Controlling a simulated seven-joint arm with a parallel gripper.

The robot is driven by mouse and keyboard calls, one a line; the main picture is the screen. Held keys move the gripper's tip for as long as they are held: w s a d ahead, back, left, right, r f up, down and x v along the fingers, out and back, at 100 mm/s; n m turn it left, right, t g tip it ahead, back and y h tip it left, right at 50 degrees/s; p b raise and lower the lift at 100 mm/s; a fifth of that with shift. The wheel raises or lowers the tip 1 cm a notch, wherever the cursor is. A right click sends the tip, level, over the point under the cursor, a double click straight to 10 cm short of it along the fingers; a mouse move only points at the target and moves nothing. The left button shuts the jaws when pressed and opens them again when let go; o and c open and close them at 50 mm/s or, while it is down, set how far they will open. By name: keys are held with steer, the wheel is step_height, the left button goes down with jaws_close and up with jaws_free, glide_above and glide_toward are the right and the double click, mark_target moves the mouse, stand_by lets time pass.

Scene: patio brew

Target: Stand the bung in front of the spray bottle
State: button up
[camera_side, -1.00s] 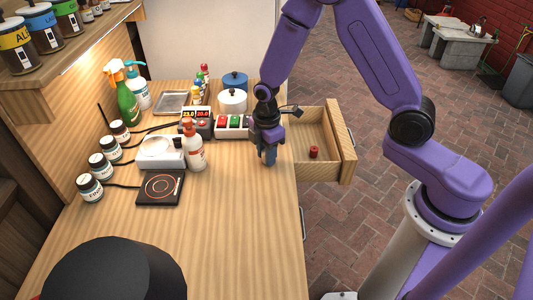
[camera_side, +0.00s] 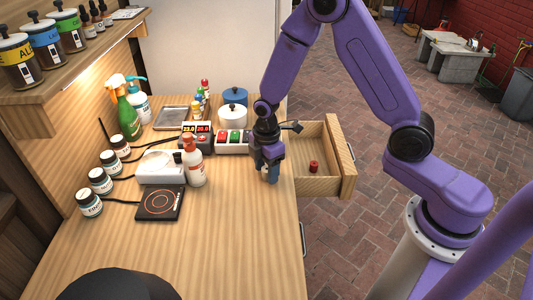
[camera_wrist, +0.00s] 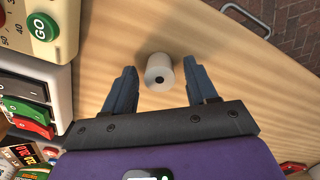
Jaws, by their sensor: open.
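The pale grey bung (camera_wrist: 158,72), a short cylinder with a dark hole in its top, stands on the wooden bench. In the wrist view it lies between and just ahead of the fingers of my gripper (camera_wrist: 163,88), which is open, with a gap on each side. In the side view my gripper (camera_side: 269,175) is low over the bench's right edge, by the open drawer; the bung there is mostly hidden by the fingers. The green spray bottle (camera_side: 128,110) with an orange and white trigger head stands at the back left of the bench.
A white bottle with a red top (camera_side: 194,165), a scale (camera_side: 160,168), a hotplate (camera_side: 161,203) and several jars stand on the left half. A button box (camera_side: 233,142) is behind my gripper. The open drawer (camera_side: 320,187) holds a red object (camera_side: 314,167). The bench front is clear.

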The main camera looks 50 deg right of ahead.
step_height(320, 180, up, 12)
steer(key=s+d+r+m, duration=0.1)
steer(key=s+r, duration=0.1)
steer(key=s, duration=1.1)
steer(key=s+d+r+m, duration=0.1)
steer(key=s+r+m, duration=0.1)
steer(key=s, duration=1.2)
steer(key=shift+r, duration=0.65)
steer(key=shift+w, duration=0.1)
